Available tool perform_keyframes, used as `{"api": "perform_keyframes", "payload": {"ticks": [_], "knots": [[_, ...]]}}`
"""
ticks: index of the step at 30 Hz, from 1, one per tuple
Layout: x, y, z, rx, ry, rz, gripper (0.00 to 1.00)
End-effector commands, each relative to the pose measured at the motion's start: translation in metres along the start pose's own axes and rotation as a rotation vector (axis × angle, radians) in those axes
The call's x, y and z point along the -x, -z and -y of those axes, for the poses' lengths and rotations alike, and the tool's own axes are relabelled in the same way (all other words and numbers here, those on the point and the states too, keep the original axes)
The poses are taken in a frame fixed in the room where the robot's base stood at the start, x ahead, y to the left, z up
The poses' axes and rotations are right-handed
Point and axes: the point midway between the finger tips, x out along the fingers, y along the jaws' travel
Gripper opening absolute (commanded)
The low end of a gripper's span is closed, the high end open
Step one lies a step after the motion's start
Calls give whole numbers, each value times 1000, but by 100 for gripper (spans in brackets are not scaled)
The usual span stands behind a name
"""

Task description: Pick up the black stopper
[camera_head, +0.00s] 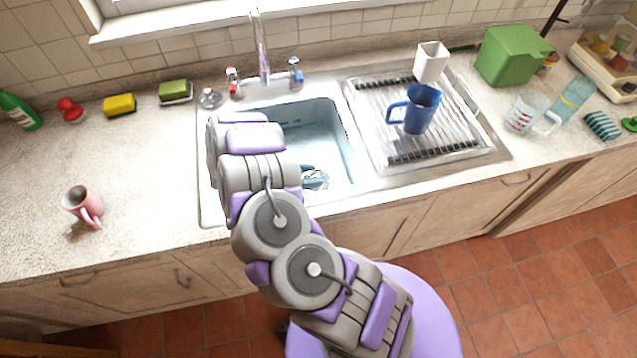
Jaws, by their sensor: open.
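I cannot make out a black stopper for sure. In the sink basin (335,150) there is a small dark and bluish shape (316,180), partly behind my arm, too unclear to name. A small grey, shiny round thing (210,98) sits at the sink's back left corner. My arm reaches up from the bottom over the left part of the sink. Its purple and grey end links cover the left side of the basin. My gripper's fingers are hidden behind these links, so what lies below them does not show.
The tap (261,50) rises behind the basin.

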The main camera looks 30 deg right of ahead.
Motion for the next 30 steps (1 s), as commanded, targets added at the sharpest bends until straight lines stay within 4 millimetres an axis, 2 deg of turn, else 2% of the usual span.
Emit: {"api": "perform_keyframes", "payload": {"ticks": [4, 11, 28, 30], "knots": [[-13, 0, 0, 0, 0, 0, 53], [-18, 2, 0, 0, 1, 5, 53], [-15, 0, 0, 0, 2, 4, 0], [-15, 0, 0, 1, 2, 5, 0]]}}
